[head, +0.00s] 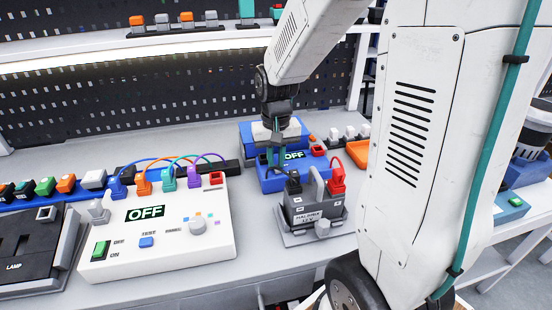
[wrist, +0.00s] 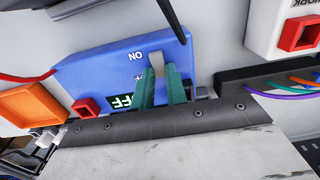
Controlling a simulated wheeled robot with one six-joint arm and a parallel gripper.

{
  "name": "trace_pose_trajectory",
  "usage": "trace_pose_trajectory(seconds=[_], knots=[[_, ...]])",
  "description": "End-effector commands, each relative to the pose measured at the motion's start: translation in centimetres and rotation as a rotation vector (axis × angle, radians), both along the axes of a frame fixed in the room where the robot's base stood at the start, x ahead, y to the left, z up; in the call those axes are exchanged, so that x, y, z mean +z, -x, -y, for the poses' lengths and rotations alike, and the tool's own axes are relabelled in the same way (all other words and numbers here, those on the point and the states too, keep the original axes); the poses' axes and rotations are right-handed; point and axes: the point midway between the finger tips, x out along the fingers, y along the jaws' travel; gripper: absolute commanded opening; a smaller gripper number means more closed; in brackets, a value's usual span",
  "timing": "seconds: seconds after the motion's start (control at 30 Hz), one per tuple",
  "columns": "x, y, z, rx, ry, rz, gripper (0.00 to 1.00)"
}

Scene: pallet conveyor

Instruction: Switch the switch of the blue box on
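The blue box (head: 268,182) stands on the bench with a display reading OFF (head: 293,155). In the wrist view the blue box (wrist: 105,70) shows upside down, with an ON label and a light grey switch lever (wrist: 157,63). My gripper (head: 275,158) is over the left part of the box. In the wrist view the teal fingers of my gripper (wrist: 160,78) are apart, with the lever at the gap between their tips. I cannot tell whether either finger touches the lever. The fingers cover part of the box face and display.
A grey battery unit (head: 313,213) with black and red plugs stands right in front of the blue box. A white control box (head: 190,255) with coloured cables stands to the left. A perforated panel (head: 180,90) backs the bench.

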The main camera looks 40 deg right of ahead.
Motion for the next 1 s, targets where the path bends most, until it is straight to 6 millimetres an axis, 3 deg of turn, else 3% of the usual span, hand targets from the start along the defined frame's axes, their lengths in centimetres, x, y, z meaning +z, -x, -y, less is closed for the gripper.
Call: trace_pose_trajectory(seconds=[0.5,0.8,0.83,0.9,1.0], knots=[[0.13,0.75,-0.29,0.0,0.097,0.232,0.0],[0.17,0.7,-0.28,0.0,0.101,0.242,0.0],[0.17,0.7,-0.29,0.0,0.101,0.242,0.2],[0.17,0.7,-0.29,0.0,0.101,0.241,0.36],[0.16,0.71,-0.3,0.0,0.101,0.241,0.36]])
